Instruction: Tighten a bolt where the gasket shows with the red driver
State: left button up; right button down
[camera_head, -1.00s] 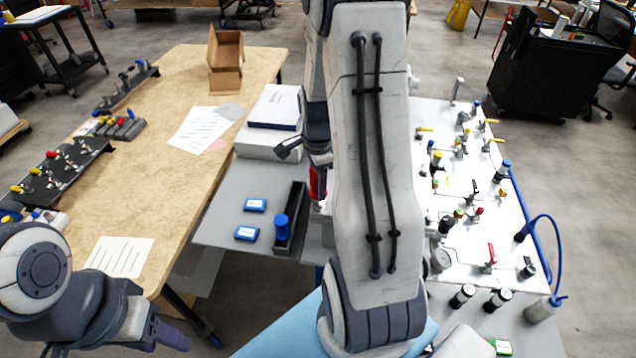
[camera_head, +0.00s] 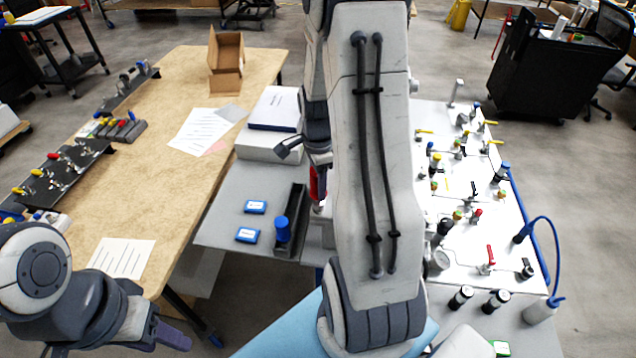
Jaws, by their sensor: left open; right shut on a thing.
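My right gripper (camera_head: 306,150) is in the middle of the view, mostly behind my own large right arm. It is shut on the red driver (camera_head: 316,184), of which only a short red stretch shows beside the arm. The white analyser panel (camera_head: 462,206) lies to the right with several valves, knobs and fittings on it. The arm covers the panel's left part, and I cannot make out a bolt or a bare gasket. My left gripper (camera_head: 172,336) is low at the left, open and empty, beside the wooden table's near edge.
A dark narrow tray (camera_head: 297,205) holds a blue-handled driver (camera_head: 282,230) upright on the grey side table. The wooden table (camera_head: 190,75) carries papers, an open carton (camera_head: 226,52) and several racks of fittings.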

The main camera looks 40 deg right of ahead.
jog(key=shift+r+p, duration=1.95)
jog(key=shift+r, duration=0.5)
jog(key=shift+w+f, duration=0.1)
jog(key=shift+f, duration=0.05)
